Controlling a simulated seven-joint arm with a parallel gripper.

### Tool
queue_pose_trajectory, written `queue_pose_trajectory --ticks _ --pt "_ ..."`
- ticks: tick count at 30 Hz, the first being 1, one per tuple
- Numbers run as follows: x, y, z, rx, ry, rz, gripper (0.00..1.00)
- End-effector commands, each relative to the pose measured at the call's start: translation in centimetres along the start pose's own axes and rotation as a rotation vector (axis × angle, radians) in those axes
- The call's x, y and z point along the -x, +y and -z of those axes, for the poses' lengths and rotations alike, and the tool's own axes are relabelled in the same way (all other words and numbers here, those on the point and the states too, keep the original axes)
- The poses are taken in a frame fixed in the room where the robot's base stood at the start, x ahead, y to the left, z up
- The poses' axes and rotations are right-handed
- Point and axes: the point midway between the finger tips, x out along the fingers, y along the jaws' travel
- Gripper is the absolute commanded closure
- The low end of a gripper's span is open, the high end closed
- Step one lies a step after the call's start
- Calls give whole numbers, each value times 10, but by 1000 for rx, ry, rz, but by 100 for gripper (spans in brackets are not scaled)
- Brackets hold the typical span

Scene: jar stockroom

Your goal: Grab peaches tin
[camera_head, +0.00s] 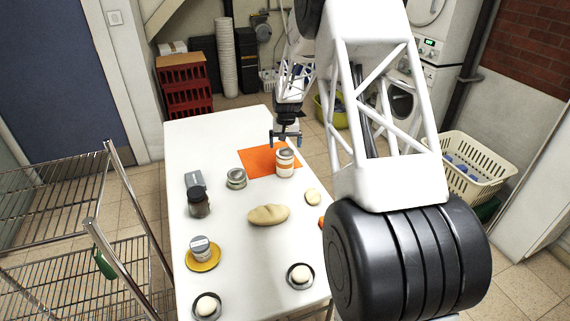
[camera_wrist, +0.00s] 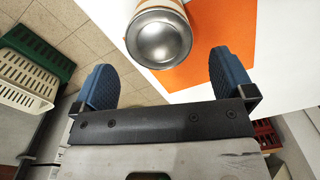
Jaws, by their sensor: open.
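A white tin with an orange band (camera_head: 285,163) stands upright on the right part of an orange mat (camera_head: 257,161). Its label is too small to read, so I cannot confirm peaches. My gripper (camera_head: 285,138) is open and empty just behind and above this tin. In the wrist view the tin's round metal end (camera_wrist: 159,40) shows ahead of my gripper (camera_wrist: 164,72), roughly centred between the two spread blue fingers and apart from them. Another tin (camera_head: 200,249) stands on a yellow plate, and a low tin or jar (camera_head: 236,178) stands left of the mat.
A wire rack (camera_head: 60,205) stands left. My arm hides the table's right side.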

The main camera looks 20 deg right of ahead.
Motion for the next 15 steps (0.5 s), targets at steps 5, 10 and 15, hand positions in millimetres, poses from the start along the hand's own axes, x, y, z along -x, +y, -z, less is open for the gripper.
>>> queue_pose_trajectory --ticks 5,10,15 --pt "-15 0 0 0 -3 0 0" --pt "-22 0 0 0 0 0 0" --pt "-22 0 0 0 0 0 0"
